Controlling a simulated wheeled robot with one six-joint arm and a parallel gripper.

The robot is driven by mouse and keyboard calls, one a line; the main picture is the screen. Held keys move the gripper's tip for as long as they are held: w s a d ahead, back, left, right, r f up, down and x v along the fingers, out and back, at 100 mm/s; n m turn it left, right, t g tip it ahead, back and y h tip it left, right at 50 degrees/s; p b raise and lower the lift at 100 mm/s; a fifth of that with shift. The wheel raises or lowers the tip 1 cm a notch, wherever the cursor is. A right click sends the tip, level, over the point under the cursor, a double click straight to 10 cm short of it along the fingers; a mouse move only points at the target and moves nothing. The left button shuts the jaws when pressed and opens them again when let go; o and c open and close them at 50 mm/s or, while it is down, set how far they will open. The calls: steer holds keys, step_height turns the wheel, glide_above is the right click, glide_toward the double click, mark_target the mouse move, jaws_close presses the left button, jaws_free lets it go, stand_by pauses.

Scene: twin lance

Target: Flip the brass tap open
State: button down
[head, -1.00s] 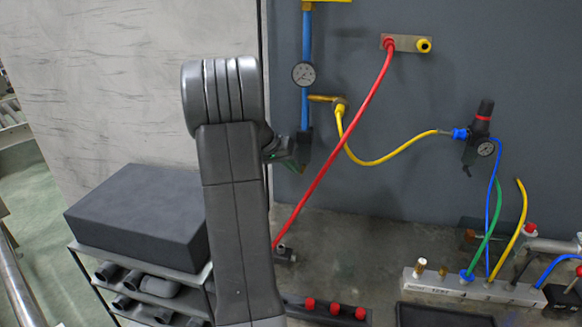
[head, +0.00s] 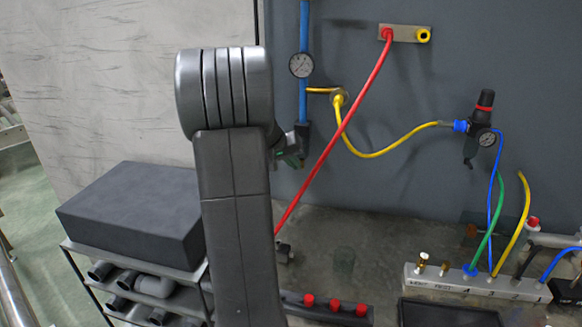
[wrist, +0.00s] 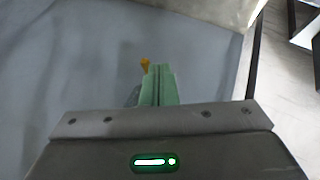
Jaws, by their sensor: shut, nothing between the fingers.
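A brass branch with a round fitting (head: 339,96) comes off the blue upright pipe on the grey panel, and a yellow hose hangs from it. I cannot tell whether this is the tap or which way any lever points. In the wrist view a small brass-yellow piece (wrist: 145,65) stands just beyond my fingertips, apart or touching I cannot tell. My gripper (wrist: 158,70) has green fingers that are shut and empty. In the head view my gripper (head: 295,152) shows partly behind my arm, by the lower end of the blue pipe and below the brass branch.
A gauge (head: 301,65) sits on the blue pipe (head: 304,25). A red hose (head: 345,125) slants down close right of my gripper. A regulator (head: 480,125) hangs further right. A manifold (head: 470,283) stands on the bench. A dark block (head: 130,215) lies left.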

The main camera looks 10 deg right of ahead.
steer(key=d+n+y, duration=0.1)
steer(key=n, duration=0.1)
steer(key=d+n+t+y, duration=0.1)
steer(key=d, duration=0.1)
steer(key=s+d+n+t, duration=0.1)
steer(key=n, duration=0.1)
steer(key=shift+s+d+n+y+p, duration=0.1)
steer(key=shift+d+n+y+p, duration=0.1)
steer(key=shift+n+y+p, duration=0.15)
stand_by(0.3)
steer(key=shift+w+a, duration=0.4)
steer(key=shift+w, duration=0.3)
